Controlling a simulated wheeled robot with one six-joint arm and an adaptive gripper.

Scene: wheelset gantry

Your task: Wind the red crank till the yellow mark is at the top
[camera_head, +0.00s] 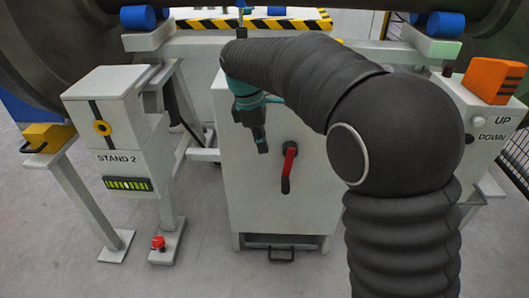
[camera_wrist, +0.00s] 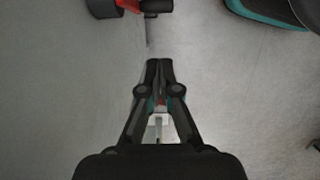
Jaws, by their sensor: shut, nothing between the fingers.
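The red crank (camera_head: 288,168) is on the front of a white cabinet (camera_head: 262,205). It has a black upper end and its red arm hangs nearly straight down. My gripper (camera_head: 262,149) points down in front of the cabinet, just left of the crank and apart from it. Its fingers are together and empty, as the wrist view (camera_wrist: 159,65) also shows. A red and black part at the top edge of the wrist view (camera_wrist: 130,5) looks like the crank. I cannot make out a yellow mark on the crank.
Left is a white STAND 2 box (camera_head: 105,95) with a yellow ring (camera_head: 102,128) and a green-lit strip (camera_head: 127,184). A red button (camera_head: 158,243) sits low beside it. An UP/DOWN panel (camera_head: 490,125) and an orange block (camera_head: 494,80) are right. Wheels overhang above.

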